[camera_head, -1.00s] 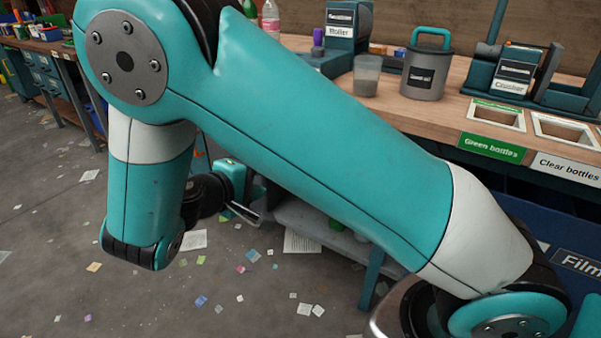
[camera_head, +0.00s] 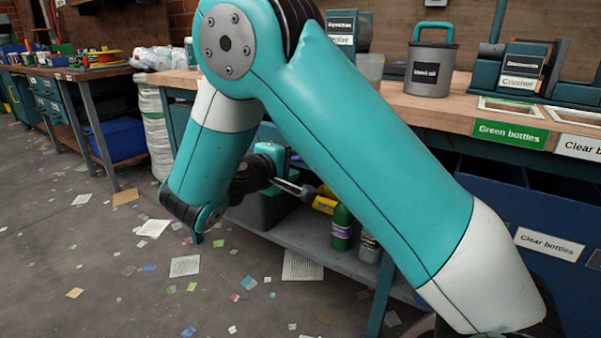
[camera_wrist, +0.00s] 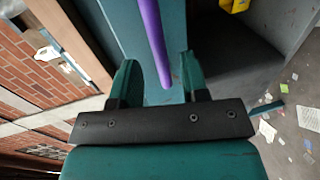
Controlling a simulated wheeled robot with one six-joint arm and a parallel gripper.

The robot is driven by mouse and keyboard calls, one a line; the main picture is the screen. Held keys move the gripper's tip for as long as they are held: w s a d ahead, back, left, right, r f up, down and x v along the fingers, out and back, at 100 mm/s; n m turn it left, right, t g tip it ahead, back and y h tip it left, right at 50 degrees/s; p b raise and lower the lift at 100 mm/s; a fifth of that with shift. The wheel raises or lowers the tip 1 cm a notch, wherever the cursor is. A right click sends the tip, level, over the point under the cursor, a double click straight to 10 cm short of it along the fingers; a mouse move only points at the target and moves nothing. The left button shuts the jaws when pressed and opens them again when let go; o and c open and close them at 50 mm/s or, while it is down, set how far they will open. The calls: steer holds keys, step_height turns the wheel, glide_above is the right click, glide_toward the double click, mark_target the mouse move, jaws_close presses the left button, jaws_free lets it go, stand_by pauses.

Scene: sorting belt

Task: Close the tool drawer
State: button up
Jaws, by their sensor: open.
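My gripper (camera_wrist: 157,72) is open, with a teal finger on each side in the wrist view. A long purple bar (camera_wrist: 150,25), which looks like a drawer handle, runs from the top edge down between the fingertips. I cannot tell whether the fingers touch it. A teal panel (camera_wrist: 112,20) lies behind the bar; it may be the drawer front, but how far the drawer stands out is not clear. In the head view my gripper (camera_head: 300,188) is by the bench's underside, partly behind my forearm. My arm hides the drawer there.
The workbench (camera_head: 455,105) carries a grey lidded pot (camera_head: 430,70) and a crusher (camera_head: 518,75). A lower shelf (camera_head: 290,228) holds a green bottle (camera_head: 342,232) and a yellow item (camera_head: 324,203). Blue bins (camera_head: 500,215) stand right. Open floor with scattered papers (camera_head: 185,266) lies left.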

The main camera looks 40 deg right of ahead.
steer(key=shift+b+x, duration=0.35)
steer(key=shift+x, duration=1.75)
jaws_close()
steer(key=shift+w+d+r+p, duration=0.1)
steer(key=shift+w+d+p, duration=0.15)
steer(key=shift+d, duration=0.4)
steer(key=shift+w+d+p, duration=0.2)
steer(key=shift+d+p, duration=0.2)
steer(key=shift+d, duration=0.25)
steer(key=shift+w+d+r+p, duration=0.1)
steer(key=shift+w+d+p, duration=0.15)
steer(key=shift+d, duration=0.4)
